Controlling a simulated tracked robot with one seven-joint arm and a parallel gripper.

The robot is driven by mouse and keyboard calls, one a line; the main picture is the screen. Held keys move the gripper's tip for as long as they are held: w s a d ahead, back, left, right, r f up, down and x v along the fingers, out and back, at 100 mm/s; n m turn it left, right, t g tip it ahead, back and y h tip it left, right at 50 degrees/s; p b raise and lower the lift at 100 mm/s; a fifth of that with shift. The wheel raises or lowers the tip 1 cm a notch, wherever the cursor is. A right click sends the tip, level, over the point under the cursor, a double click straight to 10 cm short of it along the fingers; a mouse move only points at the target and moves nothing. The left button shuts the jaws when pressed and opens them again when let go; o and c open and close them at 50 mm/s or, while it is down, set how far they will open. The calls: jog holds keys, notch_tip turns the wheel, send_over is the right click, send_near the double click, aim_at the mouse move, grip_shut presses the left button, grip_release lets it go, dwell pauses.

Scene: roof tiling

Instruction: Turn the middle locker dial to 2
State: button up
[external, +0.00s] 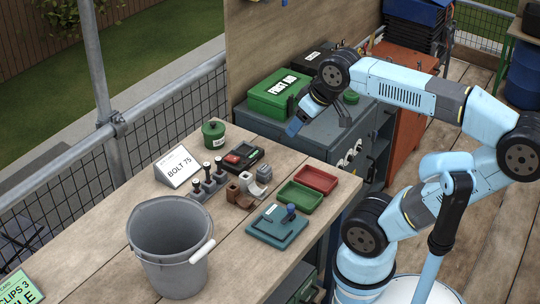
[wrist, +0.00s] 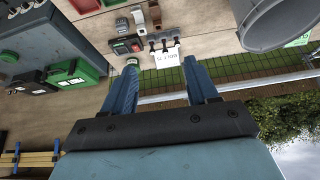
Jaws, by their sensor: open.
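Small white round dials sit close together on the front face of the grey-blue locker (external: 384,128) in the external view. The middle dial (external: 350,157) is among them; its numbers and pointer are too small to read. My gripper (external: 294,127) is above and left of the dials, near the locker top's left part, apart from them. In the wrist view my gripper (wrist: 160,68) has its two blue fingers spread with nothing between them.
A green first aid box (external: 278,93) and a black case (external: 318,56) stand on the locker. The wooden bench holds a grey bucket (external: 168,255), red tray (external: 316,179), green tray (external: 300,197) and a BOLT 75 sign (external: 178,167). An orange cabinet (external: 405,95) stands behind.

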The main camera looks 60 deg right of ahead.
jog(key=w+d+f+m+g+y, duration=0.1)
jog(key=w+d+m+y, duration=0.3)
jog(key=w+d+m, duration=0.7)
jog(key=w+d+m+t+y, duration=0.15)
jog(key=d+m+t, duration=0.25)
jog(key=d+m, duration=0.7)
jog(key=s+d+r+m+t+h, duration=0.1)
jog(key=s+d+m+t, duration=0.2)
jog(key=d, duration=0.8)
jog(key=s+d+m+t+h, duration=0.1)
jog(key=s+d+m+t, duration=0.25)
jog(key=d, duration=0.75)
jog(key=s+d+m+t+h, duration=0.3)
jog(key=s+d+m+h, duration=0.25)
jog(key=s+d, duration=0.75)
jog(key=y, duration=0.1)
send_near(351, 158)
jog(key=w+d, duration=0.1)
jog(key=w, duration=0.6)
jog(key=shift+w+d+f, duration=0.3)
jog(key=shift+f, duration=0.2)
